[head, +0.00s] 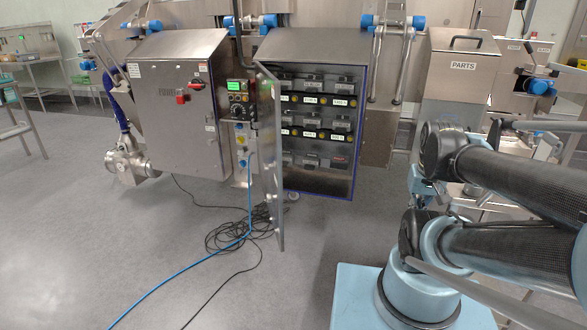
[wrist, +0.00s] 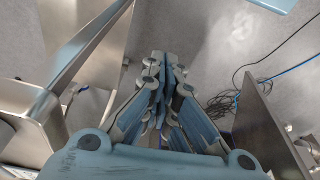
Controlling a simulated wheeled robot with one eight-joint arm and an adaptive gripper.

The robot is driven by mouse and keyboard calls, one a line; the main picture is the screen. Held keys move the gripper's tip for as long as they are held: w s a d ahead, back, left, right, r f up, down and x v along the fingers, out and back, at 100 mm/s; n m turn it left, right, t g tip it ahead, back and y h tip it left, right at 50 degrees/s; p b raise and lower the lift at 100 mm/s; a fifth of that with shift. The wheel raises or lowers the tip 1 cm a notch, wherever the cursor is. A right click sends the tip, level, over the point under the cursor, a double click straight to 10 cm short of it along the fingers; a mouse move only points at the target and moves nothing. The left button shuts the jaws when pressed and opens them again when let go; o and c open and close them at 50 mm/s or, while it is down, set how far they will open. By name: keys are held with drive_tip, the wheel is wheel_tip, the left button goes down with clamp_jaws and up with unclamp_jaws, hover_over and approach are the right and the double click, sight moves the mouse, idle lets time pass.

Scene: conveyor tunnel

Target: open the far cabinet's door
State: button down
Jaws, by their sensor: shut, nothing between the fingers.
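Two steel cabinets stand side by side; I cannot tell for certain which is the far one. The right cabinet (head: 350,185) has its door (head: 270,150) standing open, swung out toward me from its left side, and rows of grey modules show inside. The left cabinet (head: 180,115) has its front shut, with a red switch (head: 182,98) and a small latch on its right side. In the wrist view my gripper (wrist: 160,62) is shut and empty, over the floor. A dark upright panel (wrist: 258,130), seemingly the open door, is to its right, apart from it.
A black cable coil (head: 238,232) and a blue cable (head: 190,268) lie on the floor by the open door. A PARTS bin (head: 462,66) stands at the right. A metal frame (wrist: 90,45) is left of my gripper. The floor in front of the left cabinet is mostly clear.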

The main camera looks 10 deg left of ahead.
drive_tip(key=w+a+r+m+g+y, duration=0.1)
drive_tip(key=w+a+r+m+y, duration=0.15)
drive_tip(key=w+a, duration=0.5)
drive_tip(key=w+a+r+m+g+y, duration=0.2)
drive_tip(key=w+a+r+m, duration=0.15)
drive_tip(key=w+a, duration=0.4)
drive_tip(key=w+a+r+m+g+y, duration=0.1)
drive_tip(key=w+a+r+m+y, duration=0.1)
drive_tip(key=w+a+m, duration=0.4)
drive_tip(key=w+a+f+g+y, duration=0.2)
drive_tip(key=w+a+f, duration=0.2)
drive_tip(key=w+a, duration=0.45)
drive_tip(key=s+a+f, duration=0.3)
drive_tip(key=a, duration=0.2)
drive_tip(key=s+a+f+m, duration=0.1)
drive_tip(key=s+a+f, duration=0.2)
drive_tip(key=a, duration=0.3)
drive_tip(key=shift+a+f, duration=0.15)
drive_tip(key=shift+f, duration=0.35)
drive_tip(key=shift+s+h, duration=0.1)
drive_tip(key=shift+h, duration=0.15)
